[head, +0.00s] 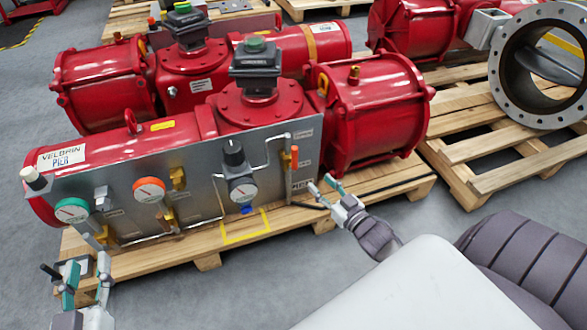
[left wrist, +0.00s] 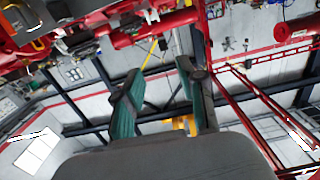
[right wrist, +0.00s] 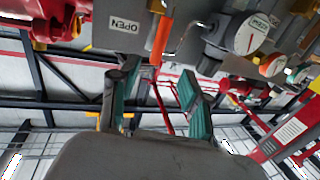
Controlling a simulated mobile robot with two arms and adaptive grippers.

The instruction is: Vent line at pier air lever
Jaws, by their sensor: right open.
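The orange lever (head: 294,158) stands upright near the right end of the grey panel (head: 215,188), with an OPEN label (head: 303,133) beside its top and a partly readable label (head: 302,184) below. In the right wrist view the lever (right wrist: 161,38) is ahead of the fingers, right of the OPEN label (right wrist: 125,24). My right gripper (head: 325,188) is open and empty, low and right of the lever, apart from it. My left gripper (head: 87,274) is open and empty, at the panel's lower left; its fingers also show apart in the left wrist view (left wrist: 160,85).
The panel carries a green-rimmed gauge (head: 72,210), an orange-rimmed gauge (head: 149,190), a black-knobbed regulator (head: 236,160) and thin piping. The red actuator (head: 375,110) sits behind it on a wooden pallet (head: 270,222). Another pallet (head: 470,150) stands at right.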

